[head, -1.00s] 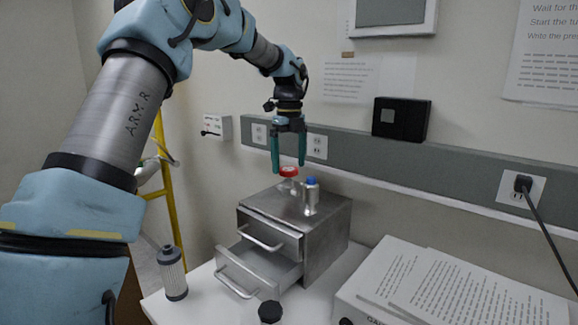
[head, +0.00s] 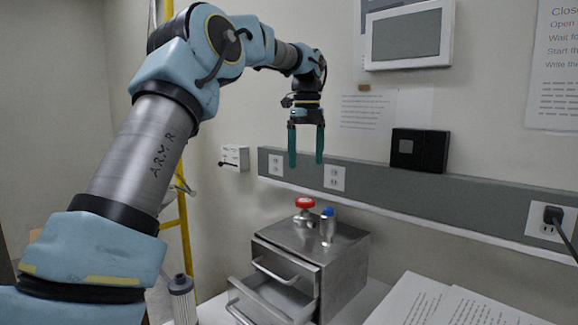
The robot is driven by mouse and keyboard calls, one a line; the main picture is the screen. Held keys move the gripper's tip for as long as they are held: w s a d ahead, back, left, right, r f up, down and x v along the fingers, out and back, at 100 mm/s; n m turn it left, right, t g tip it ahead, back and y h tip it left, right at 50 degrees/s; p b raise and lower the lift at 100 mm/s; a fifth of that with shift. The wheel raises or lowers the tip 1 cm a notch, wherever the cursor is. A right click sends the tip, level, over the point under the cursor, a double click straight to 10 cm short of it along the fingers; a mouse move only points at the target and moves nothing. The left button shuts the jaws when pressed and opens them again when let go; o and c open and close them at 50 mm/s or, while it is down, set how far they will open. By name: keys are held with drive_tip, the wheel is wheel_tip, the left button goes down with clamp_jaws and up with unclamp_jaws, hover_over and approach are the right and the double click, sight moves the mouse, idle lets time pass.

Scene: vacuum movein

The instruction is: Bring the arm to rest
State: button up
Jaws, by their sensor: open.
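My gripper (head: 306,160) hangs from my raised arm in the upper middle of the head view, its two green fingers pointing down and apart. It is open with nothing between the fingers. It is in the air above the metal drawer box (head: 335,250), in front of the wall. On the box top stand a red-knobbed valve (head: 304,211) and a small metal bottle with a blue cap (head: 327,228). A gap shows between the fingertips and these items. A lower drawer (head: 285,300) of the box stands pulled out.
A filter cartridge (head: 182,300) stands left of the box. Printed papers (head: 440,305) lie at the lower right. A grey wall rail (head: 400,191) carries outlets, and a black box (head: 419,150) is on the wall. A yellow ladder (head: 184,225) stands behind my arm.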

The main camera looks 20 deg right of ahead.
drive_tip(key=s+a+f+n+t, duration=0.1)
drive_tip(key=s+a+f+n, duration=0.1)
drive_tip(key=a+f+n, duration=0.65)
drive_tip(key=s+a+f+n+t, duration=0.1)
drive_tip(key=a+f+n, duration=0.4)
drive_tip(key=a+n, duration=0.7)
drive_tip(key=s+a+f+n+b, duration=0.3)
drive_tip(key=s+a+f+n, duration=0.8)
drive_tip(key=s+a, duration=0.3)
drive_tip(key=shift+a+f, duration=0.2)
drive_tip(key=shift+a, duration=0.7)
drive_tip(key=shift+c, duration=0.2)
